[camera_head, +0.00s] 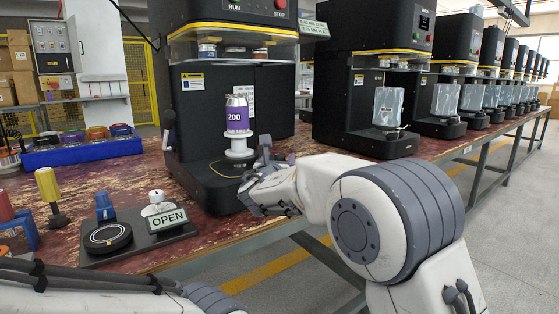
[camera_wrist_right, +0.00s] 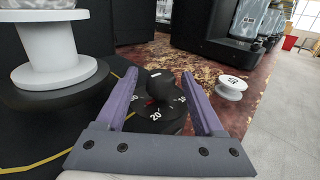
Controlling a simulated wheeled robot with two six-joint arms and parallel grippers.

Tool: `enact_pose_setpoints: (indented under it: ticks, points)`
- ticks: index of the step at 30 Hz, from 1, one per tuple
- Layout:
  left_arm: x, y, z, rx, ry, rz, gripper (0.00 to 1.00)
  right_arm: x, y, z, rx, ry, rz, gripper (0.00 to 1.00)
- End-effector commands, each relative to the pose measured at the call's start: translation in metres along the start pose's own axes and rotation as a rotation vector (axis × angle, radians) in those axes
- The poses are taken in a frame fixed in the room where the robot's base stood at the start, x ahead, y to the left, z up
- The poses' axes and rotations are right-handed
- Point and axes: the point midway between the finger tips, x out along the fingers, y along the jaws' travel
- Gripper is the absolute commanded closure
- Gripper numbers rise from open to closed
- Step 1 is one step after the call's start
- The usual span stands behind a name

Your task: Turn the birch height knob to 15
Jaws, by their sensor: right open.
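A black knob (camera_wrist_right: 160,87) stands on a round black dial (camera_wrist_right: 150,112) with white numbers in the right wrist view. A "20" faces the near side; another number to its right is hard to read. A small red mark shows at the knob's left side. My right gripper (camera_wrist_right: 160,97) is open, its two purple fingers on either side of the knob, with visible gaps. In the head view my right gripper (camera_head: 262,178) is low beside the front of the nearest black machine (camera_head: 215,110). I see no "birch" label. My left gripper is not in view.
A purple can marked "200" (camera_head: 237,115) stands on the machine's white pedestal (camera_head: 238,147). A white knob-like piece (camera_wrist_right: 231,86) sits right of the dial. An "OPEN" sign (camera_head: 167,220) and a yellow-handled tool (camera_head: 48,188) stand on the worn red bench.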

Motion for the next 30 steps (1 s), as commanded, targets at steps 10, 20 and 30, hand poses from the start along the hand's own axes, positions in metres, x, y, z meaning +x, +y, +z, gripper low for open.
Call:
enact_pose_setpoints:
  ticks: [10, 20, 30]
  points:
    - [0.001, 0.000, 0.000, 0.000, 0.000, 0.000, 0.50, 0.009, 0.000, 0.000, 0.001, 0.000, 0.000, 0.30]
    - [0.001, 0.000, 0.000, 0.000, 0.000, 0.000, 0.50, 0.009, 0.000, 0.000, 0.001, 0.000, 0.000, 1.00]
    - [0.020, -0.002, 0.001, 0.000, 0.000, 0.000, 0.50, 0.010, -0.001, -0.003, 0.005, -0.004, 0.049, 1.00]
